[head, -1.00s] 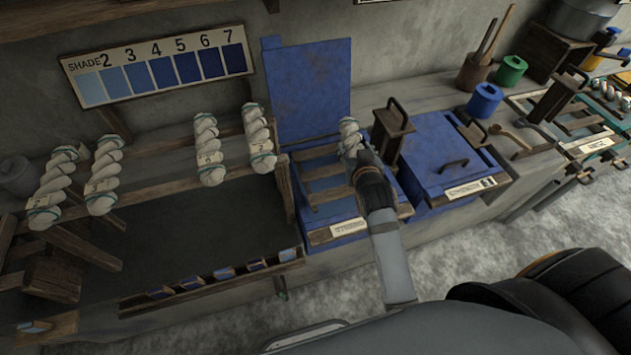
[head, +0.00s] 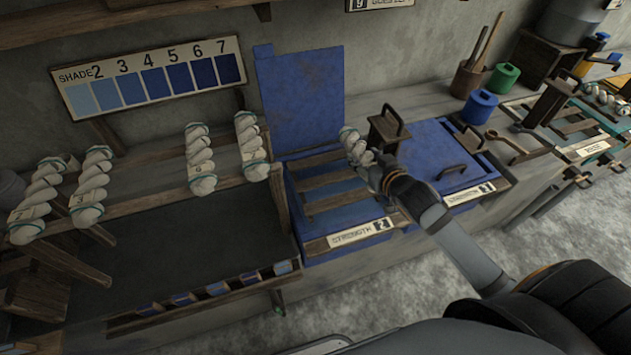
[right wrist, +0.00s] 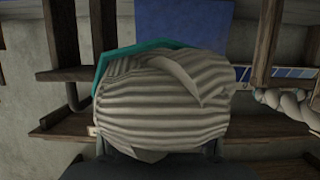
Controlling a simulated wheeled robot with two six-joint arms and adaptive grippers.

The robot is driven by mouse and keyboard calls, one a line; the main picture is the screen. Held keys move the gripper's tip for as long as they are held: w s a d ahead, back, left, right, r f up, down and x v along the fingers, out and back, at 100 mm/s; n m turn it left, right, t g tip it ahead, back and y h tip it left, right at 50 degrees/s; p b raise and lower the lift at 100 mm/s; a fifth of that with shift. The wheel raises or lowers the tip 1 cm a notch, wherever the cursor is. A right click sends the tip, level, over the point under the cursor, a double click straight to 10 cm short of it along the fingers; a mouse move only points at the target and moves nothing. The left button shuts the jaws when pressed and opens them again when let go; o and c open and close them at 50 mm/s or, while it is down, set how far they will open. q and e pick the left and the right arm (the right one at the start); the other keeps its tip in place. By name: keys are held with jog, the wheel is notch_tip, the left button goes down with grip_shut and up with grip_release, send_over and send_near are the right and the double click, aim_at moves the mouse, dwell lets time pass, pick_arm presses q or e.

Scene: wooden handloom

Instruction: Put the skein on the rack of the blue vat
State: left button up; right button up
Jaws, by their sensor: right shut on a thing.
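The open blue vat (head: 312,248) stands in the middle of the head view, its lid (head: 301,95) up against the wall. Its wooden rack (head: 330,187) of slats lies across the top, with a "STRENGTH 2" label at the front. My right gripper (head: 374,166) is shut on a white twisted skein (head: 352,143) at the rack's right end. I cannot tell whether the skein touches the rack. In the right wrist view the skein (right wrist: 165,100) with a teal tie fills the middle and hides the fingertips. My left gripper is not in view.
Several white skeins (head: 199,160) hang on wooden rails to the left. A wooden block with a handle (head: 388,130) stands close right of my gripper, beside a closed blue vat (head: 440,160). Blue (head: 480,106) and green (head: 503,78) pots stand behind.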

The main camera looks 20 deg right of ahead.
jog(key=w+a+f, duration=0.3)
jog(key=w+a, duration=0.1)
jog(key=a, duration=0.3)
send_over(316, 186)
jog(key=f, duration=0.5)
jog(key=shift+d+f, duration=0.3)
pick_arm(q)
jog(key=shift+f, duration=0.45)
pick_arm(e)
jog(key=shift+w+a+f, duration=0.1)
jog(key=shift+a+f, duration=0.05)
jog(key=shift+f, duration=0.8)
jog(key=shift+a+f, duration=0.1)
jog(key=shift+f, duration=0.85)
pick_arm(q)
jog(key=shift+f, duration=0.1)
pick_arm(e)
jog(key=shift+f, duration=0.1)
jog(key=o, duration=1.3)
